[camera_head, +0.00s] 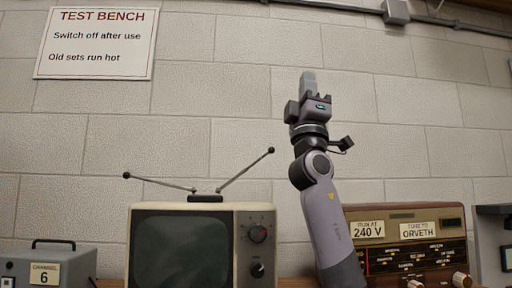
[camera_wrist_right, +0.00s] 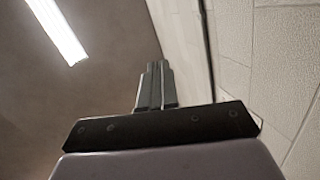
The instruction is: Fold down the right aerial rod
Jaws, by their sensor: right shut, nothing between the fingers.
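An old television (camera_head: 200,246) with a dark screen stands at the lower middle of the head view. Two thin aerial rods rise from a dark base (camera_head: 205,198) on its top. The right aerial rod (camera_head: 245,170) slants up to the right and ends in a dark ball tip. The left aerial rod (camera_head: 160,182) lies low, sloping up gently to the left. My right gripper (camera_head: 308,82) points upward, above and to the right of the right rod's tip, apart from it. Its fingers are shut and empty, also in the right wrist view (camera_wrist_right: 156,84). My left gripper is not in view.
A brown radio (camera_head: 410,245) with labels stands right of the television, partly behind my right arm. A grey box (camera_head: 48,266) marked channel 6 stands at the left. A sign (camera_head: 97,43) hangs on the block wall. The space above the television is clear.

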